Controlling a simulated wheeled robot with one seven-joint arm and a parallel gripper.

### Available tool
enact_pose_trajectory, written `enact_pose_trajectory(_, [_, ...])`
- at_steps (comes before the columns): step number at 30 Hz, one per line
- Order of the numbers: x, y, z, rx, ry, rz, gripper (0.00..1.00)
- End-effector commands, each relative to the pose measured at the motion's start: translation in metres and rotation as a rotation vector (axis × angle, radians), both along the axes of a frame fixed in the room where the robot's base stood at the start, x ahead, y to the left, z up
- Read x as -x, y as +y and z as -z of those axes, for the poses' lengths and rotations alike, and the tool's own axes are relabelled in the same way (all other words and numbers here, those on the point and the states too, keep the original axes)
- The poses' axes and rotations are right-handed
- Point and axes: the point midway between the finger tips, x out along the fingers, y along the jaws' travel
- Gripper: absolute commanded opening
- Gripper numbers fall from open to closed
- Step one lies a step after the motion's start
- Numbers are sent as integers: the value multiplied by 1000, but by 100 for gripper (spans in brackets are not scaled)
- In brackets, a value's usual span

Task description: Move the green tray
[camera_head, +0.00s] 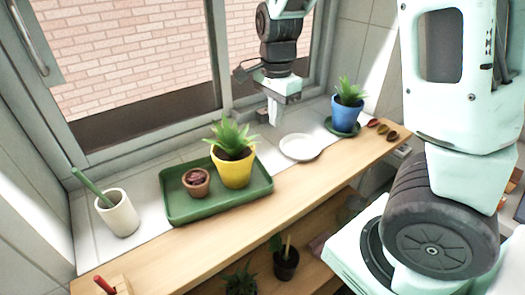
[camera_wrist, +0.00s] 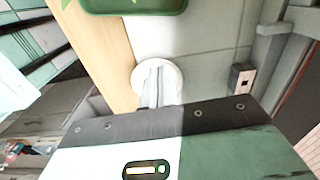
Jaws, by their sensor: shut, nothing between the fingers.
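The green tray (camera_head: 184,213) lies on the windowsill counter in the head view. It holds a yellow pot (camera_head: 233,172) with a spiky green plant and a small terracotta pot (camera_head: 196,182). Part of the tray also shows at the top edge of the wrist view (camera_wrist: 135,9). My gripper (camera_head: 279,122) points down above the counter, to the right of the tray and apart from it. Its fingers are shut and empty. In the wrist view the fingertips (camera_wrist: 158,68) appear over a white plate, with the tray beyond them.
The white plate (camera_head: 300,147) lies right of the tray. A blue pot (camera_head: 346,113) with a plant stands on a green saucer farther right, near small dark objects (camera_head: 381,129). A white cup (camera_head: 118,214) stands to the left. The window is behind; a lower shelf holds plants.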

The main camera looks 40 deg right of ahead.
Motion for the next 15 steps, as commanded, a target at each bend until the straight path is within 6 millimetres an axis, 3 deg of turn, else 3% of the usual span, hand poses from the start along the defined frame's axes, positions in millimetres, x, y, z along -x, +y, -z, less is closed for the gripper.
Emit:
enact_pose_trajectory(12, [2,-1,81,0,7,0,0])
enact_pose_trajectory(15, [2,4,92,0,4,-5,0])
